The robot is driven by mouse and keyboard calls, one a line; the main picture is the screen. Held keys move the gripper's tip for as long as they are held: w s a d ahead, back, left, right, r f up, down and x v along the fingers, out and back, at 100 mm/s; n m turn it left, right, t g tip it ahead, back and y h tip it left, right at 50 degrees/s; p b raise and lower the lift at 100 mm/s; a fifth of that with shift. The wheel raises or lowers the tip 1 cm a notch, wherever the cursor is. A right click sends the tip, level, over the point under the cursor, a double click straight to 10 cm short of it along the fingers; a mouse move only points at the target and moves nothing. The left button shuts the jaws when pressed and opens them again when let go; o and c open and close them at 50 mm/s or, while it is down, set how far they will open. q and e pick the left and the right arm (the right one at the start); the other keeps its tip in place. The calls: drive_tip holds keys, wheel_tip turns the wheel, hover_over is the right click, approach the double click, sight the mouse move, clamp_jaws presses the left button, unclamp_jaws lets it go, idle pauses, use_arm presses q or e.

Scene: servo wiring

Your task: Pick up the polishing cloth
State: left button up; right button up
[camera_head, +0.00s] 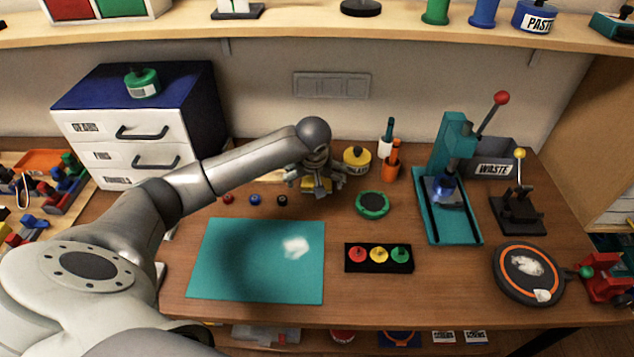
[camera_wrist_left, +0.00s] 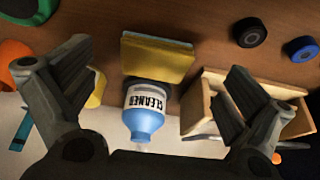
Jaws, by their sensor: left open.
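A folded yellow cloth-like pad with a blue-grey edge (camera_wrist_left: 157,60) lies on the wooden table in the left wrist view, with a cleaner bottle (camera_wrist_left: 143,110) beside it. I take it as the polishing cloth, though its material is hard to tell. In the head view part of its yellow surface shows under my left gripper (camera_head: 318,182). In the left wrist view the two fingers of the left gripper (camera_wrist_left: 155,72) are wide apart, one on each side of the pad and bottle, with nothing held. My right gripper is not in view.
A small wooden box (camera_wrist_left: 200,110) stands beside the bottle. A teal mat (camera_head: 230,265) with a bright white patch lies in front. Several small caps (camera_head: 255,200) lie left.

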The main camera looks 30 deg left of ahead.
use_arm(q)
drive_tip(key=shift+w+a+f, duration=0.1)
drive_tip(key=shift+w+f, duration=0.1)
drive_tip(key=shift+f, duration=0.15)
drive_tip(key=shift+p+x, duration=0.5)
drive_tip(key=shift+x, duration=1.5)
drive_tip(key=c, duration=1)
drive_tip(key=shift+r, duration=0.2)
drive_tip(key=shift+w+r, duration=0.1)
drive_tip(key=shift+r, duration=0.2)
wheel_tip(320, 180, up, 2)
drive_tip(key=shift+r, duration=0.1)
drive_tip(key=s+d+r+b, duration=0.1)
drive_tip(key=s+d+r, duration=0.2)
drive_tip(key=s+d+r+b, duration=0.1)
drive_tip(key=s+d+r, duration=0.2)
drive_tip(key=d, duration=0.1)
drive_tip(key=s+d+r+b, duration=0.1)
drive_tip(key=s+d+r, duration=0.2)
drive_tip(key=r, duration=0.1)
drive_tip(key=shift+s+d, duration=0.1)
drive_tip(key=shift+d, duration=0.25)
